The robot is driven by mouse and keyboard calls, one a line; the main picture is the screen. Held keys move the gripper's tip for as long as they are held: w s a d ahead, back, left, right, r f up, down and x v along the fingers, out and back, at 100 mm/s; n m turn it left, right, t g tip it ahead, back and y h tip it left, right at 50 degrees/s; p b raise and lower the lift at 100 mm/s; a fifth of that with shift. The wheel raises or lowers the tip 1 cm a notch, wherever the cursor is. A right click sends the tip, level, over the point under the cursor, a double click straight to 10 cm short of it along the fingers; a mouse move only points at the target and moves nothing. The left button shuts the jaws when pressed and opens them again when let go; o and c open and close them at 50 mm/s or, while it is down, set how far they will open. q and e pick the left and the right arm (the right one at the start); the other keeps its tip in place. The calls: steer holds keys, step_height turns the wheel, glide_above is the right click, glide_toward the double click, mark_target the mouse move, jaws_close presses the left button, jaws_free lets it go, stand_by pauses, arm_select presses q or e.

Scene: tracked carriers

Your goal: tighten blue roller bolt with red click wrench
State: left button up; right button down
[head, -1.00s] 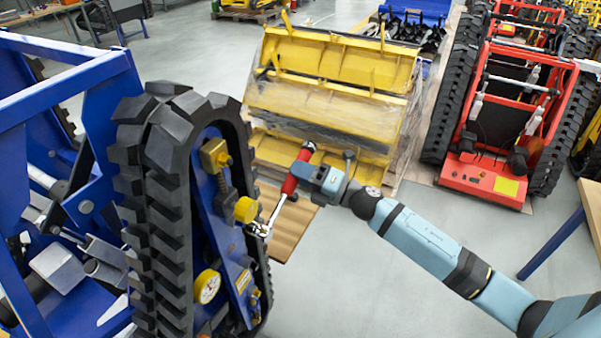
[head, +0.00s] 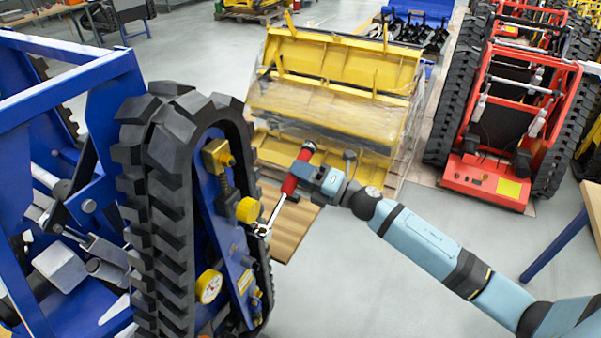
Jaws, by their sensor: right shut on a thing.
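The blue tracked carrier (head: 72,80) stands at the left with its black rubber track (head: 160,190) facing me. Inside the track loop, the blue side frame (head: 228,255) carries yellow rollers, one upper (head: 247,210) and one lower (head: 209,286). My right gripper (head: 302,178) is shut on the red handle of the click wrench (head: 290,184). The wrench's shiny shaft slants down-left, and its head (head: 262,230) is at the side frame just below the upper yellow roller. The bolt itself is hidden or too small to tell, so I cannot tell if the head is seated. My left gripper is not in view.
A yellow wrapped attachment (head: 335,95) stands on a pallet behind the wrench. A red tracked carrier (head: 485,185) stands at the right. A table edge with a blue leg (head: 555,245) is at the far right. The grey floor between is clear.

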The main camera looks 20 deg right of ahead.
steer(key=shift+x, duration=0.9)
stand_by(1.4)
steer(key=shift+w+f, duration=0.1)
steer(key=shift+f, duration=0.05)
stand_by(0.6)
steer(key=c, duration=1.5)
jaws_free()
steer(key=shift+b, duration=0.3)
jaws_close()
